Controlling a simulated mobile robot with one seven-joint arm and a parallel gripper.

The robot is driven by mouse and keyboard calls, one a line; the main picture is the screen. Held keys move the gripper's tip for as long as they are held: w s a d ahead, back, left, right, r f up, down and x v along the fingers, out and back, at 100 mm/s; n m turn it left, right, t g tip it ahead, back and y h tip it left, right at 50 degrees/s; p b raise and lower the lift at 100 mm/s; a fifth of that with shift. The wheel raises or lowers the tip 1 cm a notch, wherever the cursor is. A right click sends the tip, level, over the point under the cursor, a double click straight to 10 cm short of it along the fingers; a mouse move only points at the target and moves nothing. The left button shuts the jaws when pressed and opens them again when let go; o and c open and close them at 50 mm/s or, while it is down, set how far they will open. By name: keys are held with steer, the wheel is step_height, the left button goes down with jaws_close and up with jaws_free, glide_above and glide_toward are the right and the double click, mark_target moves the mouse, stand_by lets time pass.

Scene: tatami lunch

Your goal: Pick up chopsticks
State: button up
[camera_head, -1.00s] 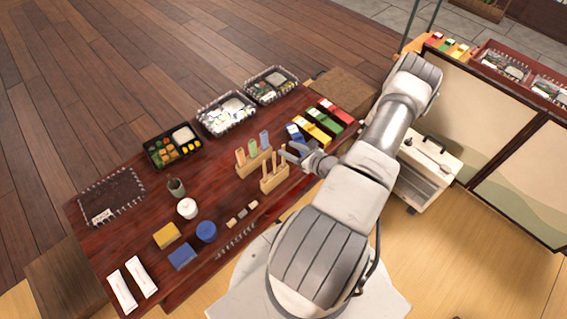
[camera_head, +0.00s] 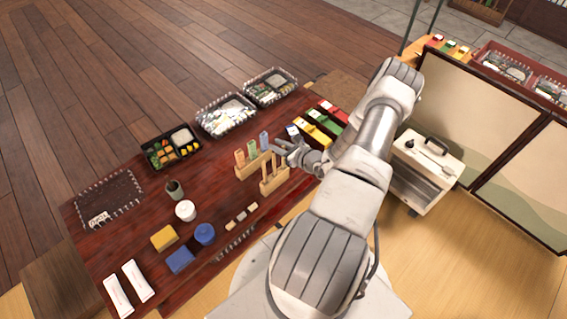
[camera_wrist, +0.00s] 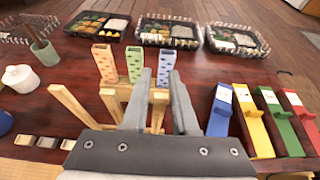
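Slim pale wooden sticks, which look like the chopsticks, stand upright in a wooden holder (camera_head: 274,187) at the near right of the dark red table. In the wrist view the rightmost stick (camera_wrist: 159,108) shows between the fingers, with a gap to the right finger. The middle stick (camera_wrist: 113,106) is just left of the left finger, and the left stick (camera_wrist: 72,106) leans outward in the picture. My gripper (camera_head: 282,148) is open by the right end of this holder; its fingers (camera_wrist: 162,76) look empty. The fingers and palm hide part of the holder.
Behind, a second holder carries orange (camera_wrist: 103,64), green (camera_wrist: 133,62) and blue (camera_wrist: 167,62) patterned cases close to my fingertips. Blue, yellow (camera_wrist: 252,122), green and red boxes lie at right. Lunch trays (camera_head: 172,147) line the far edge. The table's front left holds cups, blocks and white packets.

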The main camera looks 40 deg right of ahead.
jaws_close()
step_height(320, 180, up, 18)
steer(key=p, duration=0.9)
steer(key=shift+r+p, duration=0.25)
steer(key=shift+p, duration=0.1)
stand_by(0.4)
